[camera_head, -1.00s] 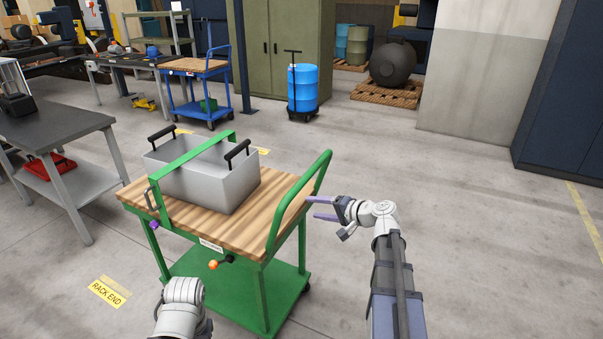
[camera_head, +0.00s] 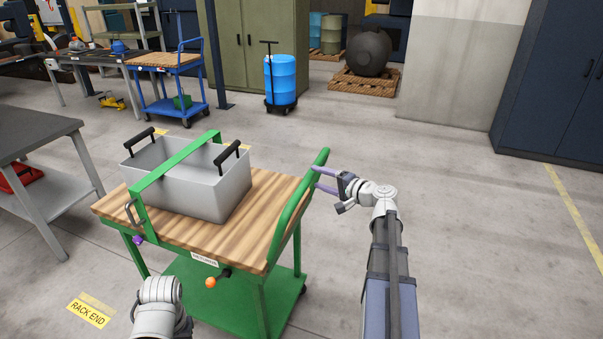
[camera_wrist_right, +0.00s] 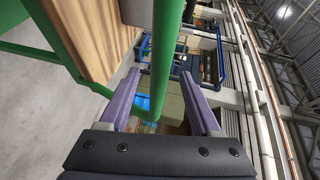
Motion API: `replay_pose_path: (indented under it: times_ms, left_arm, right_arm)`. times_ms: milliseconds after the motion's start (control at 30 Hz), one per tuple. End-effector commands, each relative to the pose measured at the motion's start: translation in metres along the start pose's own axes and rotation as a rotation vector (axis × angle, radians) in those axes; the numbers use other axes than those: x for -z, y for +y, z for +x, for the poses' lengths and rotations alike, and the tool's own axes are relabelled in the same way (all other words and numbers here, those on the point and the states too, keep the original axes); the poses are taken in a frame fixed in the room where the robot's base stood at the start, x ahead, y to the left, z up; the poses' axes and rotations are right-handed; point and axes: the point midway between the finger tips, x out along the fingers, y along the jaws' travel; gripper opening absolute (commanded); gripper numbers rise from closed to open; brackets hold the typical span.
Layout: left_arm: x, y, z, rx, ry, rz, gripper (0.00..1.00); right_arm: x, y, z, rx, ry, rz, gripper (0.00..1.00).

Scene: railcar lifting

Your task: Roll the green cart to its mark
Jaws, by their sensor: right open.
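The green cart (camera_head: 212,232) with a wooden top stands in front of me, low in the head view. A grey metal bin (camera_head: 205,190) with black handles sits on it. A green bar crosses over the bin. The cart's green push handle (camera_head: 284,220) rises at its right end. My right gripper (camera_head: 316,180) is open at this handle. In the right wrist view the handle's tube (camera_wrist_right: 168,50) runs between the open fingers (camera_wrist_right: 163,108); exact depth is hard to tell. My left arm's wrist shows low at left, but its gripper is out of sight.
A yellow "RACK END" floor label (camera_head: 88,313) lies left of the cart. A grey workbench (camera_head: 38,135) stands at left. A blue cart (camera_head: 170,85) and a blue drum (camera_head: 280,80) stand behind. The floor on the right is clear up to the dark cabinet (camera_head: 548,85).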

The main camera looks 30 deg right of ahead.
Motion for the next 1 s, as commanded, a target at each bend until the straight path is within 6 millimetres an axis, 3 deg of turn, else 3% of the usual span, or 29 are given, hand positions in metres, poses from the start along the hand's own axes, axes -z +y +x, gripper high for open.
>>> replay_pose_path:
  times_ms: [200,433,867,1000]
  left_arm:
    - [0.001,0.001,0.008,0.0,0.0,0.0,0.5]
    - [0.001,0.001,0.012,0.0,0.0,0.0,0.5]
    - [0.001,0.001,0.013,0.0,0.0,0.0,0.5]
    - [0.001,0.001,0.013,0.0,0.0,0.0,0.5]
  right_arm:
    - [0.001,0.002,0.036,-0.001,-0.004,-0.002,0.64]
    - [0.0,0.001,0.064,-0.001,-0.003,-0.001,0.64]
    - [0.0,0.0,0.072,-0.001,-0.001,0.0,0.64]
    - [0.0,0.0,0.072,-0.001,-0.001,-0.001,0.5]
